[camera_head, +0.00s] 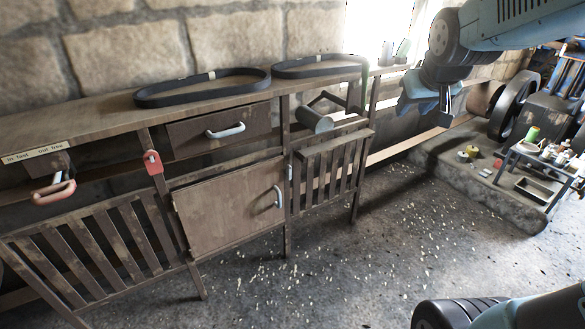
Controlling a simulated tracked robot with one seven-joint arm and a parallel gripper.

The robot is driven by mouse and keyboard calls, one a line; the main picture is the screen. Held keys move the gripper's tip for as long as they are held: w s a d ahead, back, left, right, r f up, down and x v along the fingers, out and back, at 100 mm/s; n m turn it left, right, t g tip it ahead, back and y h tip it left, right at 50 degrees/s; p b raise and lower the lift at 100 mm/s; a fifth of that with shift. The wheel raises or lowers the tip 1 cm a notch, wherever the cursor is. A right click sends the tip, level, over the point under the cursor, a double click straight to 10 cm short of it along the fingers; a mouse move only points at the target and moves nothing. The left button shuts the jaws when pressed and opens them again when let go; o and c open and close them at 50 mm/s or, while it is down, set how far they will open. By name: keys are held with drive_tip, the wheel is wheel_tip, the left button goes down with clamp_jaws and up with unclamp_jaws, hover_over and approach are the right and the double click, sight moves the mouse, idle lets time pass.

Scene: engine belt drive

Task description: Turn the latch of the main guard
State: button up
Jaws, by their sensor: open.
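A wooden bench-like frame along the wall carries a large slatted guard (88,258) at the left and a smaller slatted guard (328,168) at the right. Which is the main guard is not marked. A red latch (153,163) hangs on the post at the upper right corner of the large guard, and a small white latch (289,171) sits on the post beside the smaller one. My gripper (444,112) is at the upper right, open and empty, pointing down, well to the right of both latches. Its fingertips are partly hidden.
Two black belts (204,88) lie on the bench top. A drawer (219,131) and a panel door (229,206) have white handles. A pink-handled lever (53,191) sticks out at left below a label. A low table (535,160) with bottles stands right. The floor between is clear except scattered chips.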

sight(290, 172)
drive_tip(key=w+a+f+n+t, duration=0.1)
drive_tip(key=w+f, duration=0.2)
drive_tip(key=w, duration=0.4)
drive_tip(key=w+a+f+t+y, duration=0.1)
drive_tip(key=w+a+f, duration=0.1)
drive_tip(key=w, duration=0.4)
drive_tip(key=w+a+f+n+t, duration=0.1)
drive_tip(key=w+f, duration=0.2)
drive_tip(key=w, duration=0.4)
drive_tip(key=w+a+f+n+t+y, duration=0.1)
drive_tip(key=w+a+f+y, duration=0.15)
drive_tip(key=w+f, duration=0.3)
drive_tip(key=w+a+f+n+y, duration=0.1)
drive_tip(key=w+a+f, duration=0.2)
drive_tip(key=w+f, duration=0.25)
drive_tip(key=w+a+f+n+t+y, duration=0.1)
drive_tip(key=w+a+f, duration=0.15)
drive_tip(key=f, duration=0.55)
drive_tip(key=w+a+f+t+y, duration=0.1)
drive_tip(key=a+f+y, duration=0.1)
drive_tip(key=a+f, duration=0.35)
drive_tip(key=s+a+f+t+y, duration=0.1)
drive_tip(key=s+f, duration=0.1)
drive_tip(key=f, duration=0.7)
drive_tip(key=s+a+f+y, duration=0.2)
drive_tip(key=f, duration=0.7)
drive_tip(key=x, duration=1.3)
drive_tip(key=shift+w+d+r, duration=0.1)
drive_tip(key=shift+w+r, duration=0.1)
drive_tip(key=shift+w, duration=0.15)
